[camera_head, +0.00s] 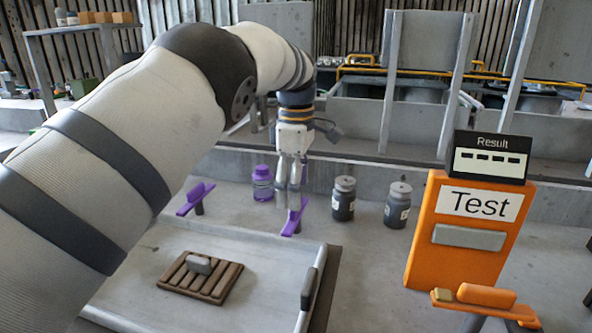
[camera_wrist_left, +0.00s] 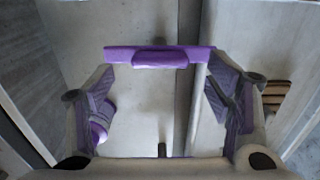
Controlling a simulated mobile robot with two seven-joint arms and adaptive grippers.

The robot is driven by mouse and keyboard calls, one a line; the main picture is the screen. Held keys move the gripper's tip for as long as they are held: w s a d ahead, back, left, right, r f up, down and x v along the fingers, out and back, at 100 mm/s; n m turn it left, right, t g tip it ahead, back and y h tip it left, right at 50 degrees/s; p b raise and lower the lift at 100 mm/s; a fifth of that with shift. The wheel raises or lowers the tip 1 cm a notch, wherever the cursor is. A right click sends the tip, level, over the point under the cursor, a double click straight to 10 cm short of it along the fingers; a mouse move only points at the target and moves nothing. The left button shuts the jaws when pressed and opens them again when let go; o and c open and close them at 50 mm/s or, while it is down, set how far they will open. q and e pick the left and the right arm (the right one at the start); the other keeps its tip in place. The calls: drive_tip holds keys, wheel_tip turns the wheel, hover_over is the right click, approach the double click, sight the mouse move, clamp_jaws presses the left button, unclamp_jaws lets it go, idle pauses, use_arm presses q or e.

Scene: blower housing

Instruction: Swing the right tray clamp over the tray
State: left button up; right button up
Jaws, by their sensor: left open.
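The right tray clamp (camera_head: 292,222) is a purple bar by the tray's back rim in the head view. In the left wrist view the purple bar (camera_wrist_left: 160,57) lies crosswise by my fingertips, its right end crossing above a wall-like edge. My left gripper (camera_head: 288,196) points down at this clamp, its fingers partly hiding it. In the wrist view the gripper (camera_wrist_left: 160,78) is open, one finger toward each end of the bar; contact cannot be told. The grey tray (camera_head: 140,252) holds a slatted brown pallet (camera_head: 222,282) with a grey block (camera_head: 199,265). My right gripper is out of view.
Another purple clamp (camera_head: 196,198) stands to the left. An orange Test box (camera_head: 460,250) and an orange lever (camera_head: 485,297) are at right.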

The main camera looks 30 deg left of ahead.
use_arm(q)
wheel_tip(320, 180, up, 9)
drive_tip(key=shift+f, duration=0.1)
idle(0.5)
